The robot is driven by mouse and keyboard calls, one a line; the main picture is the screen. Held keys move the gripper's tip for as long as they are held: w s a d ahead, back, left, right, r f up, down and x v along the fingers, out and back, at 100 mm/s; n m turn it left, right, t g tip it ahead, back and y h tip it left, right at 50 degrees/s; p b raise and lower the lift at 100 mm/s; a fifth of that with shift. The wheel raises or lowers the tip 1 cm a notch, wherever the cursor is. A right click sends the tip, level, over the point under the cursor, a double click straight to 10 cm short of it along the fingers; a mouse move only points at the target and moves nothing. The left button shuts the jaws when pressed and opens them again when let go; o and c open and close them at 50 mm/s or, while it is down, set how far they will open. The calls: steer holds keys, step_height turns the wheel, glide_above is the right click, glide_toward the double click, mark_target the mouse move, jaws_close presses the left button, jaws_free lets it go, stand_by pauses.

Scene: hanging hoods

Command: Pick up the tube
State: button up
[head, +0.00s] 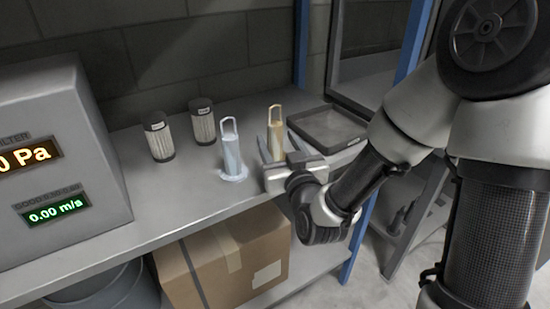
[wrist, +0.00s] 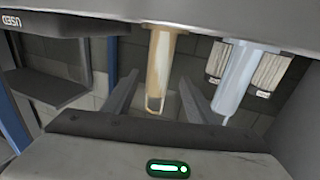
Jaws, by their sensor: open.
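Two upright tubes with loop handles stand on the grey bench. One is tan (head: 277,128) and the other is pale blue (head: 231,152) on a round foot, to its left. My gripper (head: 276,137) is open at the tan tube, with a finger showing on either side of it. The wrist view looks upside down. There the tan tube (wrist: 160,58) lies between my open fingers (wrist: 159,80), with gaps on both sides. The blue tube (wrist: 240,78) is outside the right-hand finger. My gripper hides the tan tube's base in the head view.
Two ribbed filter canisters (head: 158,138) (head: 203,122) stand left of the tubes. A dark shallow tray (head: 327,127) lies to the right, near a blue post (head: 301,45). A grey display box (head: 60,140) fills the left. A cardboard box (head: 225,262) sits below the bench.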

mark_target(271, 125)
steer(key=shift+p+x, duration=0.35)
steer(key=shift+x, duration=0.7)
steer(key=x, duration=0.5)
steer(key=shift+w+d+r+b, duration=0.1)
steer(key=shift+w+b, duration=0.2)
steer(key=shift+w, duration=0.05)
steer(key=c, duration=1.3)
